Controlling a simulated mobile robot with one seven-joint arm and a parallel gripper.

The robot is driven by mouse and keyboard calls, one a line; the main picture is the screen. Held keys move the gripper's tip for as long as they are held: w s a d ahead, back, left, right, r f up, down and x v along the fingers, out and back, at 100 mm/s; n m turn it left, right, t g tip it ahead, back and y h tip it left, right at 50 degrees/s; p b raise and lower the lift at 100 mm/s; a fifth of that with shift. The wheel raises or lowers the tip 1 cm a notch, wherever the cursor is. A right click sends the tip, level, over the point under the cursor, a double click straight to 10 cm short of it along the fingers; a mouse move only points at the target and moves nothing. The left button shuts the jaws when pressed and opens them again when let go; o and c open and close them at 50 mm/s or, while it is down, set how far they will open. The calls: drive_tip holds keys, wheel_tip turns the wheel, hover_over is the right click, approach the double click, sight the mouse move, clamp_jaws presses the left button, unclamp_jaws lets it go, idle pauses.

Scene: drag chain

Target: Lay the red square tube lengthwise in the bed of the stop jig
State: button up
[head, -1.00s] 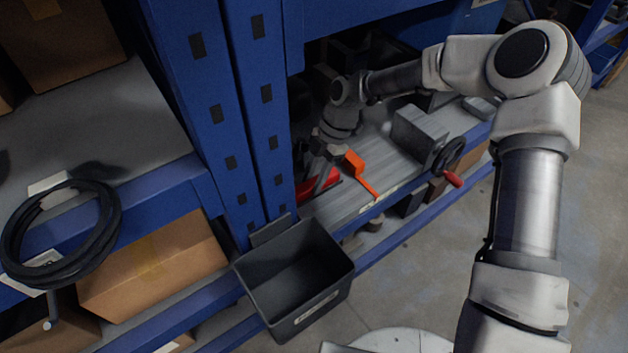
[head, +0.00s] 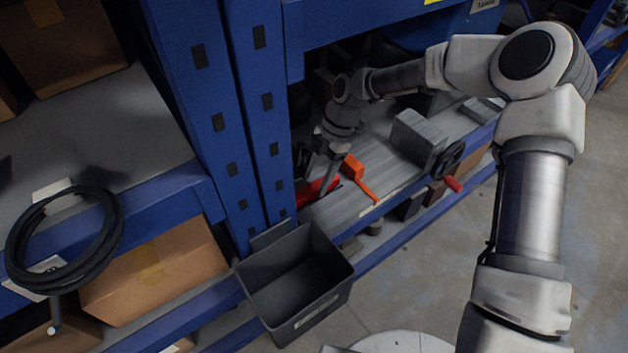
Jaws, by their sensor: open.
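The red square tube (head: 314,191) lies low on the grey shelf surface, just right of the blue upright, which hides its left end. My gripper (head: 319,181) points down at the tube and is open. A finger crosses in front of the tube, and I cannot tell whether it touches. An orange piece with a thin arm (head: 357,174) lies just right of the gripper. I cannot tell whether it belongs to the stop jig. The jig's bed cannot be made out clearly.
A blue upright (head: 266,120) stands close left of my gripper. An empty dark bin (head: 297,278) hangs in front. A black cable coil (head: 62,240) hangs at left.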

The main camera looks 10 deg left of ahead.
drive_tip(key=p+v, duration=0.1)
drive_tip(key=v, duration=0.5)
drive_tip(key=shift+p, duration=0.3)
drive_tip(key=shift+s+f, duration=0.1)
